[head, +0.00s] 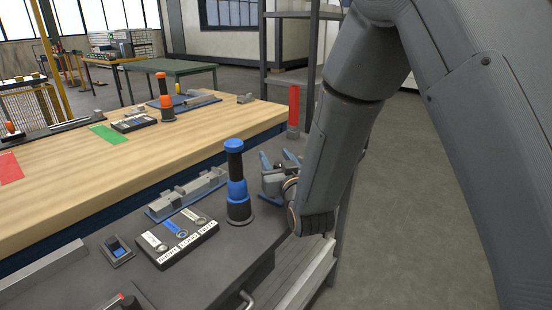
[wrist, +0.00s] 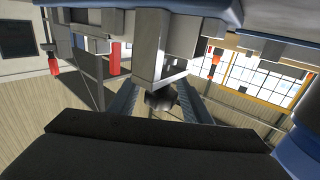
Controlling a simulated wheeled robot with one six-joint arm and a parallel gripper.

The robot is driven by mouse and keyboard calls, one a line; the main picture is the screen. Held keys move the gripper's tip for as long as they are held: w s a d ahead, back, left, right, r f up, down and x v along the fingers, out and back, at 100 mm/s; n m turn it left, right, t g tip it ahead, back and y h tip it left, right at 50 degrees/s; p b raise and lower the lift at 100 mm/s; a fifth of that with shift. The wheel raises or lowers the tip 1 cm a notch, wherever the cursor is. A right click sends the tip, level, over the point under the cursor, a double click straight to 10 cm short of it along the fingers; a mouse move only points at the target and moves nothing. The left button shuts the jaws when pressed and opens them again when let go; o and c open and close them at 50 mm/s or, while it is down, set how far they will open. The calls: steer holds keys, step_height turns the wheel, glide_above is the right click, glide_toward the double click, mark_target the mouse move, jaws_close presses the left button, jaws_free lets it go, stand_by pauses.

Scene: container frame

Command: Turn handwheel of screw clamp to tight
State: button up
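My gripper (head: 279,159) is at the right end of the dark bench, with its two blue fingers spread apart. In the wrist view, my gripper (wrist: 158,104) shows one blue finger on each side, open. A small dark knob-like part (wrist: 160,99), which seems to be the handwheel, lies between the fingers, under a grey metal block (wrist: 152,50) that seems to be part of the screw clamp. I cannot tell whether the fingers touch the knob. In the head view my arm hides much of this area, and the handwheel cannot be made out clearly.
A blue and black post (head: 238,190) stands close left of my gripper. A red cylinder (head: 293,106) stands behind it. Open floor lies to the right.

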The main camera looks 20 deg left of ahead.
stand_by(0.3)
steer(key=shift+b+v, duration=0.55)
steer(key=shift+v, duration=3.3)
steer(key=shift+d, duration=0.2)
